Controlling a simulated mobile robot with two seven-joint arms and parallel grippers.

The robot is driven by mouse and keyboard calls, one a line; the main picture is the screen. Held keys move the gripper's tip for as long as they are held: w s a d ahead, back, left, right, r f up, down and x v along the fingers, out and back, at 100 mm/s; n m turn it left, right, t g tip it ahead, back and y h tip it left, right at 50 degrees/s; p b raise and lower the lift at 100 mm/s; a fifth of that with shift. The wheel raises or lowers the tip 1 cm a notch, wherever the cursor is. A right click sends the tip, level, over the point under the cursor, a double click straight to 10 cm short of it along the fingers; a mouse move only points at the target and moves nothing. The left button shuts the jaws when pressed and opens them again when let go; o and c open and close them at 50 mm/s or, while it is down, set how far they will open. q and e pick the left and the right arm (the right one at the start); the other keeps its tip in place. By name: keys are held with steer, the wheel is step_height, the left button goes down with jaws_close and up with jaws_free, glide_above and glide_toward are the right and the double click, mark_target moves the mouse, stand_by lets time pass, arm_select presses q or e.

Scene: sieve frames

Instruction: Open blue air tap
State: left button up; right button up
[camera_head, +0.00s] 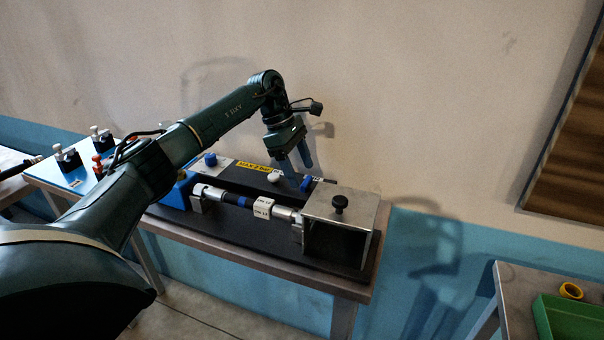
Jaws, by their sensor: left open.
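A small blue tap handle (307,184) sits at the back of the black bench rig, just left of the metal box. My left gripper (298,170) reaches down from above, with its fingers spread and nothing between them. Its fingertips are just above and to the left of the blue handle; I cannot tell if they touch it. A second blue knob (210,159) stands further left on a light plate. My right gripper is out of view.
A labelled tube (240,200) runs along the front. A white knob (274,177) stands left of the gripper. A green bin (568,320) is on another table, lower right.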

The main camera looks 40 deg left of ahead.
arm_select(q)
steer(key=w+v, duration=0.1)
steer(key=v, duration=1)
steer(key=shift+s, duration=0.5)
